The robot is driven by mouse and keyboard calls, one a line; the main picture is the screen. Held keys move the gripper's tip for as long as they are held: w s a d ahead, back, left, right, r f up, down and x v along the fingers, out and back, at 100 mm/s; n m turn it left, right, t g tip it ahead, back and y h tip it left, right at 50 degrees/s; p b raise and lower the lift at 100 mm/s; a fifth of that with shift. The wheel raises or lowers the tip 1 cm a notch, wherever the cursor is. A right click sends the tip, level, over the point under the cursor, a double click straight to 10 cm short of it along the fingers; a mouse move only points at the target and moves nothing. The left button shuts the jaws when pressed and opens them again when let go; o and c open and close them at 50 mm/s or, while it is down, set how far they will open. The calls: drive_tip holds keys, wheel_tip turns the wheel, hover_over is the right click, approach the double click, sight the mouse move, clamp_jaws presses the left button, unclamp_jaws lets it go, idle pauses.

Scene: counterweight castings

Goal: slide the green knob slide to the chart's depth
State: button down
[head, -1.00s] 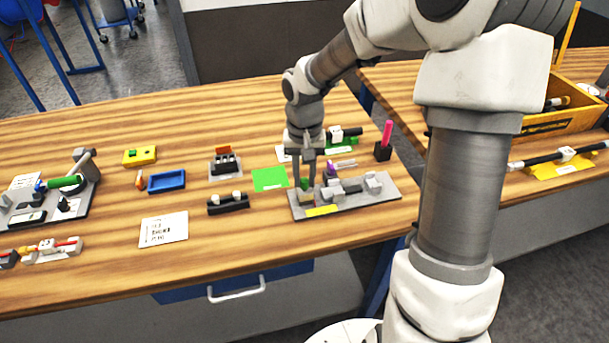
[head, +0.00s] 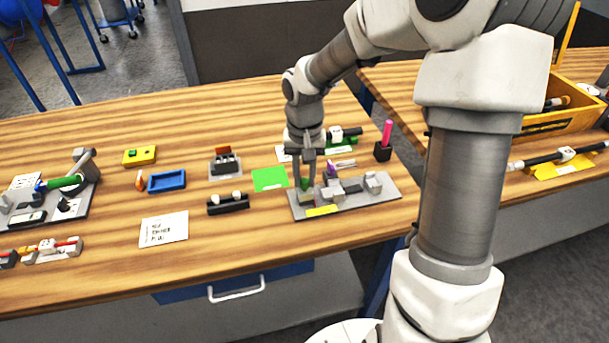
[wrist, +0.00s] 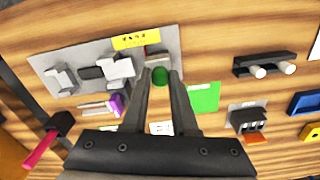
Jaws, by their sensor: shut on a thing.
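The green knob (wrist: 160,76) shows between my fingertips in the wrist view, near the end of a grey fixture plate (wrist: 52,60). My gripper (wrist: 160,73) is shut on the green knob. In the head view my gripper (head: 305,184) points down at the left end of the same grey plate (head: 385,198), and the fingers mostly hide the knob. A yellow label (wrist: 135,41) lies on the plate beside the knob's slide. A white card with dark print (head: 164,229), perhaps the chart, lies on the table at left; its text is too small to read.
Grey blocks (head: 351,185) stand on the plate right of my gripper. A green mat (head: 270,179), a black holder with white pegs (head: 228,203) and a blue tray (head: 166,181) lie to the left. A pink-handled tool stands in a black block (head: 383,151) behind the plate.

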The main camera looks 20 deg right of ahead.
drive_tip(key=shift+d, duration=1)
drive_tip(key=c, duration=0.7)
unclamp_jaws()
drive_tip(key=shift+r, duration=0.15)
wheel_tip(320, 180, up, 17)
drive_tip(key=p, duration=0.2)
drive_tip(key=shift+r, duration=0.1)
